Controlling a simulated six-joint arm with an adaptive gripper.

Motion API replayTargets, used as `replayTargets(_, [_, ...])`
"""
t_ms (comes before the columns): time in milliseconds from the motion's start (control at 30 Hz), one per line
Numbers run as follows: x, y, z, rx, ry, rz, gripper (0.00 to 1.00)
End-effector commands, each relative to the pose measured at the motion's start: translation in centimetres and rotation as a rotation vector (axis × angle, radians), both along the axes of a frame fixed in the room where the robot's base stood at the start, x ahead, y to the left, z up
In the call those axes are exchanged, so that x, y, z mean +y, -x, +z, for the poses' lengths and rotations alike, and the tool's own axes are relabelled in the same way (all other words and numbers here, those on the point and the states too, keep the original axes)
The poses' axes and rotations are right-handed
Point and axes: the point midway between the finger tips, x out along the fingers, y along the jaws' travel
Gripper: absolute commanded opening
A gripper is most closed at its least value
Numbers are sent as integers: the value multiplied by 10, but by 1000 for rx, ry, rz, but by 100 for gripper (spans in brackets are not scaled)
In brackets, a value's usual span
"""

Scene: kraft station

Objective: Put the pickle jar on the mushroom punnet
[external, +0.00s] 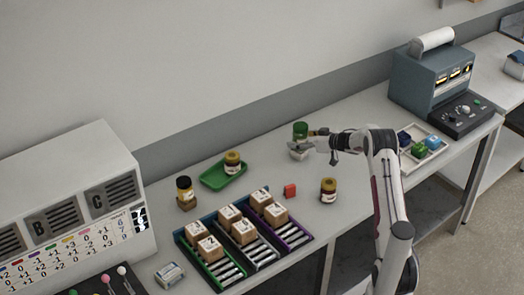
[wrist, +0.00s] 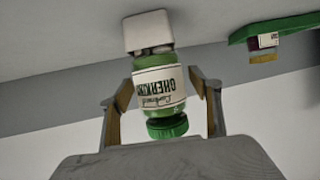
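The pickle jar (wrist: 160,88) is green with a white gherkin label and a green lid. The wrist view is upside down, and in it the jar stands upright on the mushrooms in the white mushroom punnet (wrist: 149,28). In the external view the jar (external: 300,130) is at the back of the table, with the punnet (external: 298,153) below it, partly hidden by my gripper. My gripper (wrist: 163,100) is open, with one finger on each side of the jar and a visible gap to both sides.
A green tray (external: 211,182) holding a yellow-lidded jar (external: 232,161) lies to the left. Crates with numbered boxes (external: 243,230) are at front left. A white tray (external: 436,153) with coloured items is right.

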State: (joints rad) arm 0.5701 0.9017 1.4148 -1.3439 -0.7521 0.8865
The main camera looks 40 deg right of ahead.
Motion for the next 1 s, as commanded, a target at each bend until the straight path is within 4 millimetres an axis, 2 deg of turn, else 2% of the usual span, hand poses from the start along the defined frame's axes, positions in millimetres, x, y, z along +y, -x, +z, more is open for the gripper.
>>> replayTargets(400, [0,0,4,0,2,1,62])
replayTargets(533, [-2,6,6,0,0,0,62])
replayTargets(767, [-7,25,14,1,1,-2,62])
replayTargets(1000, [-14,54,27,0,1,-3,62])
